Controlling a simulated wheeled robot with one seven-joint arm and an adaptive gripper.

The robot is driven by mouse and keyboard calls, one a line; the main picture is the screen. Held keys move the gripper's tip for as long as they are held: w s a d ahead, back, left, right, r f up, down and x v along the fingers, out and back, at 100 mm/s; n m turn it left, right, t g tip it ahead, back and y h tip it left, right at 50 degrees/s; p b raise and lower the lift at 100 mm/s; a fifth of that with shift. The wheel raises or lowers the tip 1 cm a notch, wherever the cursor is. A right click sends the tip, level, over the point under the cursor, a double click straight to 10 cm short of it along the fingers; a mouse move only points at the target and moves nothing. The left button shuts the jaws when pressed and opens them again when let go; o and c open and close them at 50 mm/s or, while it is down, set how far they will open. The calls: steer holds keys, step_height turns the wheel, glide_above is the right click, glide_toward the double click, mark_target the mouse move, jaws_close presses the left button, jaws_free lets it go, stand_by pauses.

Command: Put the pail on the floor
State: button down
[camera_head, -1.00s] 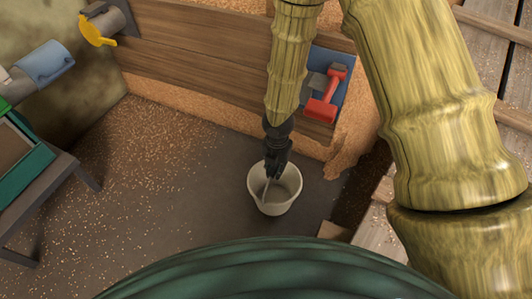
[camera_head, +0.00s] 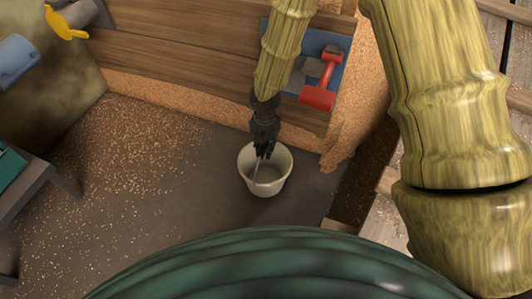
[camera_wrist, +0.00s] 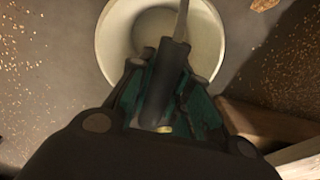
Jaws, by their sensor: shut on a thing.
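The pail (camera_head: 277,180) is a small cream-white bucket with a thin grey handle (camera_head: 258,167). In the head view it is upright over the dark floor, below and in front of the wooden bench. My gripper (camera_head: 263,151) is above the pail's rim at the back left, pointing down and shut on the handle. In the wrist view the pail (camera_wrist: 108,45) shows at the top, its inside empty as far as I can see, with the dark fingers (camera_wrist: 165,85) in front of it. I cannot tell whether the pail's bottom touches the floor.
Dark floor (camera_head: 190,215) with scattered grain lies left of the pail. A wooden bench (camera_head: 190,65) stands behind, holding a blue mat and a red tool (camera_head: 319,92). A dark table (camera_head: 40,185) is at the left. Wooden planks and a dark gap lie at the right.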

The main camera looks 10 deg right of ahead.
steer(key=shift+f+b, duration=0.55)
steer(key=shift+f, duration=0.2)
steer(key=shift+r, duration=0.1)
steer(key=c, duration=1.3)
jaws_free()
step_height(320, 180, up, 12)
steer(key=p, duration=0.7)
steer(key=shift+d+p, duration=0.1)
steer(key=shift+p, duration=0.3)
